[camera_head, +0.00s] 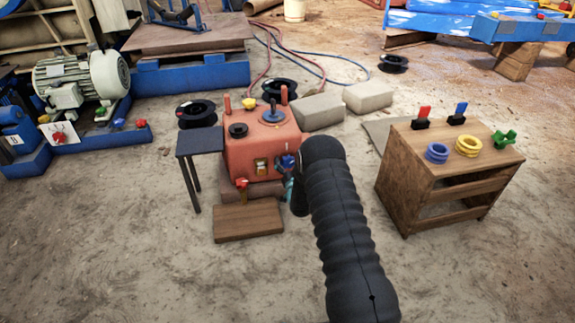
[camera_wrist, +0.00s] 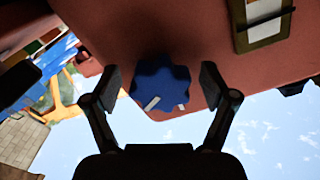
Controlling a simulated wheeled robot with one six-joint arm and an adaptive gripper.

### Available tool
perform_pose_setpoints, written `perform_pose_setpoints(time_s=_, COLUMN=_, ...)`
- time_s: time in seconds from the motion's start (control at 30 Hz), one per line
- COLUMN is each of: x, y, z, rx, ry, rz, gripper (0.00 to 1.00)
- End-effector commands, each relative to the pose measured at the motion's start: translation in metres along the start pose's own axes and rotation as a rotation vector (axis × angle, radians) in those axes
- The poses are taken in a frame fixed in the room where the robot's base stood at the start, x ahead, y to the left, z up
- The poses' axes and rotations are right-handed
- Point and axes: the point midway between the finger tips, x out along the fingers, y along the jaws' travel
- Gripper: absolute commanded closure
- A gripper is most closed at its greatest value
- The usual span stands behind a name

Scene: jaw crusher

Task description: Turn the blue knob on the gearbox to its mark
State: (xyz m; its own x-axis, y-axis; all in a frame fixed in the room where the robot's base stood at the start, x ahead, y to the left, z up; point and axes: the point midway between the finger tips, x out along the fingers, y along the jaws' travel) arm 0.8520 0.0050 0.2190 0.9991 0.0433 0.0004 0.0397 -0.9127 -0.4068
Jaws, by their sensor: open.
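The red gearbox (camera_head: 258,150) stands in the middle of the head view, and its face fills the upper part of the wrist view (camera_wrist: 185,35). The blue knob (camera_wrist: 158,80) is lobed, with a white line near its lower left edge. A second short white mark shows at its lower right edge, apart from that line. My gripper (camera_wrist: 161,86) is open, with one finger on each side of the knob. Gaps show between the pads and the knob. In the head view the knob (camera_head: 286,161) is seen small beside my dark arm, which hides most of the gripper.
A small dark table (camera_head: 200,141) stands left of the gearbox. A wooden cabinet (camera_head: 410,165) with coloured rings stands at right. A wooden step (camera_head: 247,222) lies in front; the floor ahead is clear.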

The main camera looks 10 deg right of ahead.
Motion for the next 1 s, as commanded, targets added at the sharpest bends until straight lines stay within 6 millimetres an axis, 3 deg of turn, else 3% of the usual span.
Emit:
perform_pose_setpoints(time_s=0.2, x=0.0000, y=-0.0001, z=0.0001, rx=0.000, ry=-0.001, rz=0.000, gripper=0.18)
perform_pose_setpoints(time_s=0.43, x=-0.0001, y=-0.0001, z=0.0001, rx=0.000, ry=-0.001, rz=0.000, gripper=0.76)
perform_pose_setpoints(time_s=0.77, x=-0.0001, y=0.0001, z=-0.0001, rx=-0.032, ry=0.000, rz=0.000, gripper=0.76)
perform_pose_setpoints(time_s=1.0, x=0.0000, y=0.0009, z=-0.0002, rx=-0.161, ry=0.000, rz=0.000, gripper=0.76)
